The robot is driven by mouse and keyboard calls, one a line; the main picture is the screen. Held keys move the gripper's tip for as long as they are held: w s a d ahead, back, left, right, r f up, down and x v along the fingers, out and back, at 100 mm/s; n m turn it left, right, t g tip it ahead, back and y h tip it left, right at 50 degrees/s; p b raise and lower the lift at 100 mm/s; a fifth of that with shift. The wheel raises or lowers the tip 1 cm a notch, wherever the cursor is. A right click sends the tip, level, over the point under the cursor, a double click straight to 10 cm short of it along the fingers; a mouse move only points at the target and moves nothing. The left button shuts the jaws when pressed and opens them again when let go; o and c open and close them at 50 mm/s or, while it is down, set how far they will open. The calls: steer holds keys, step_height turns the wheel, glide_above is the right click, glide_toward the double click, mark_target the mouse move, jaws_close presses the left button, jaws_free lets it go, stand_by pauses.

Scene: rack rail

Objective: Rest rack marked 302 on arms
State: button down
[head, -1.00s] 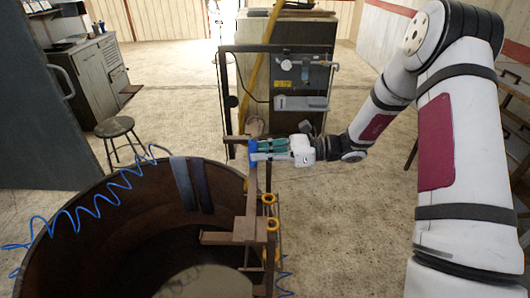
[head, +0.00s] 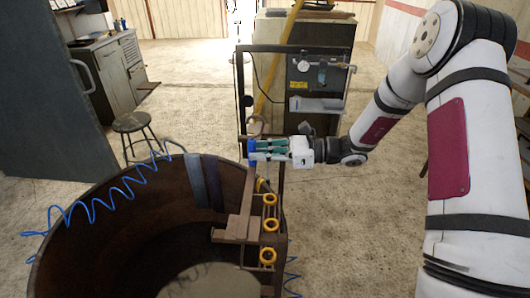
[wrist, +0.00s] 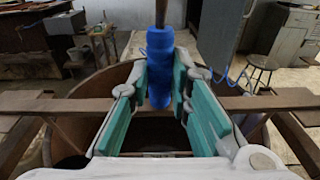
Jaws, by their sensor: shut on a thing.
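My gripper (head: 258,152) is shut on a blue grip, which shows between its green-padded fingers in the wrist view (wrist: 160,70). A dark rod rises from the top of the blue grip. A brown bar (wrist: 285,98) runs crosswise just beyond my fingers; in the head view it runs from near my gripper toward a stepped brown bracket (head: 238,228) at the tank's right rim. The number 302 is not legible on anything, and my fingers hide part of the held thing, so I cannot tell how it joins the bar.
The round rusty tank (head: 95,215) opens below and left of my gripper. Several yellow rings (head: 268,226) line its right side. A blue coiled hose (head: 105,208) crosses its rim. A stool (head: 132,123), a grey cabinet (head: 105,65) and a dark panel frame (head: 296,50) stand behind.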

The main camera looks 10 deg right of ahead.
mark_target(252, 165)
steer(key=shift+x, duration=1.25)
steer(key=shift+f+b, duration=0.5)
steer(key=shift+f, duration=0.85)
steer(key=c, duration=1.1)
jaws_free()
steer(key=shift+f, duration=0.1)
steer(key=shift+p+v, duration=0.3)
steer(key=shift+v, duration=5.25)
